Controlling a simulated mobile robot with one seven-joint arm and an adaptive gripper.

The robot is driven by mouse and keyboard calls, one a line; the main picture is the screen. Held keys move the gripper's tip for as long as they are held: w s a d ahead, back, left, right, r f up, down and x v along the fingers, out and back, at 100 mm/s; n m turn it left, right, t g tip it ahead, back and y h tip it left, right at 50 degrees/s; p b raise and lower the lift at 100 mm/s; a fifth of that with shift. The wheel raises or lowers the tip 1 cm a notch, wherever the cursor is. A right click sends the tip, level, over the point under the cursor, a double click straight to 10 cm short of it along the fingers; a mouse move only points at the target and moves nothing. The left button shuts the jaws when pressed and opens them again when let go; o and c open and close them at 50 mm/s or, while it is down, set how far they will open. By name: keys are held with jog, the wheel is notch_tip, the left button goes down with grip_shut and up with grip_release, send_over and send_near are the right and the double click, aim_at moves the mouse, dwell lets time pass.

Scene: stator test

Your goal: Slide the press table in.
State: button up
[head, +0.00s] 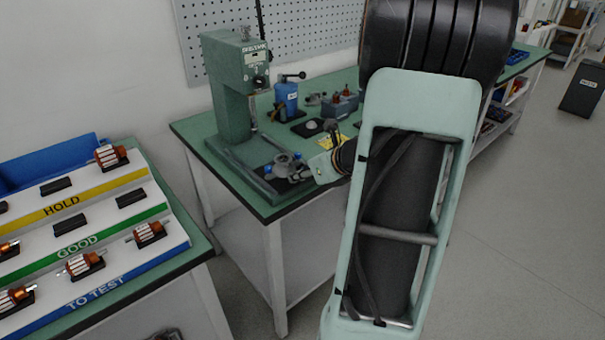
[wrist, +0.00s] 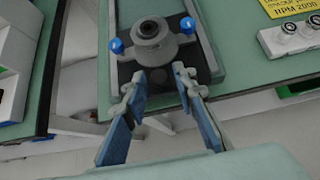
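The press (head: 230,95) is green and stands on the bench corner in the head view. Its press table, a dark plate with a round grey fixture and two blue knobs, lies on the front of the press base (head: 245,170), apart from the column. The press table also shows at the top middle of the wrist view (wrist: 205,62). My gripper (head: 304,174) is at the table's front right in the head view. In the wrist view my gripper (wrist: 160,74) has its fingertips apart at the plate's front edge; whether they touch it is unclear.
A blue device (head: 287,98) and a grey box (head: 342,104) stand behind on the bench. A yellow sign (wrist: 288,8) lies right of the press base. A sorting rack (head: 120,188) with several rotors stands at left. The bench edge lies close below my gripper.

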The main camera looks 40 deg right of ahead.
jog(key=shift+c, duration=0.5)
jog(key=c, duration=0.4)
jog(key=shift+c, duration=0.2)
jog(key=shift+w+a+p, duration=0.2)
jog(key=shift+w+p, duration=0.2)
jog(key=shift+w, duration=1.95)
jog(key=shift+w+a+p, duration=0.15)
jog(key=shift+w+p, duration=0.25)
jog(key=shift+w, duration=1.95)
jog(key=shift+w+a+p, duration=0.2)
jog(key=shift+w+p, duration=0.2)
jog(key=shift+w, duration=1.95)
jog(key=o, duration=0.5)
jog(key=shift+o, duration=0.2)
